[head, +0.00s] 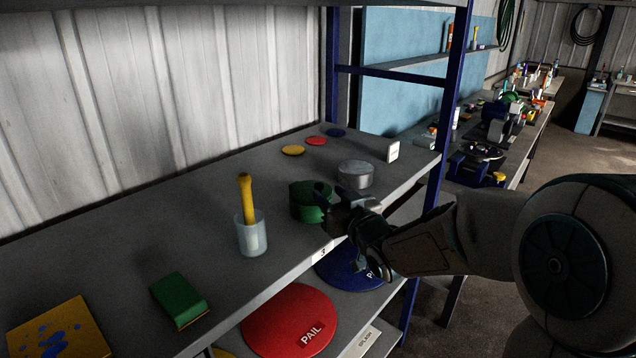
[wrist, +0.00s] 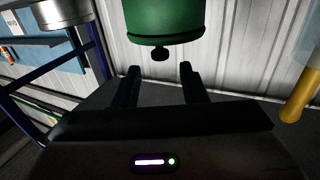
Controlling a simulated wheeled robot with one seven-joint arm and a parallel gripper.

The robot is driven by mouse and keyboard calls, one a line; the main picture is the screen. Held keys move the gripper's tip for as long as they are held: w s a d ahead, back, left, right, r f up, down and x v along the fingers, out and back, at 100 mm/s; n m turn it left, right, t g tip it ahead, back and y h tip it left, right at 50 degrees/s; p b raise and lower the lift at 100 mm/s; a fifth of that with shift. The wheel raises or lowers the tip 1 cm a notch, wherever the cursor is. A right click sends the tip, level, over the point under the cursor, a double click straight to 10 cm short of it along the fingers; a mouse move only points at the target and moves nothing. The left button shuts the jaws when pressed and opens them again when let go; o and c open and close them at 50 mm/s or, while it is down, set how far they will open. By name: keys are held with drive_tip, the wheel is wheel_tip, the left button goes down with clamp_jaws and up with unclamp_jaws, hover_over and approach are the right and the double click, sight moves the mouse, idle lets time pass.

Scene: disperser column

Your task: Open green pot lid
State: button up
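The green pot (head: 303,201) stands on the grey upper shelf, near its front edge; its right side is partly hidden behind my gripper (head: 326,205). In the wrist view, which looks upside down, the green pot (wrist: 165,20) fills the top middle, with its lid rim facing down in the picture. A small black lid knob (wrist: 160,53) sticks out from it. My gripper (wrist: 160,72) is open, with its two fingers apart on either side of the knob's line. The knob appears just past the fingertips, and no contact shows.
A grey metal pot (head: 355,175) stands right of the green pot. A cup (head: 250,238) holding a yellow-handled tool (head: 246,190) stands left. Yellow (head: 292,150), red (head: 316,141) and blue (head: 336,132) discs lie behind. A blue post (head: 445,120) rises at the shelf's right end.

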sight(321, 186)
drive_tip(key=shift+p+x, duration=0.55)
drive_tip(key=shift+x, duration=2.55)
clamp_jaws()
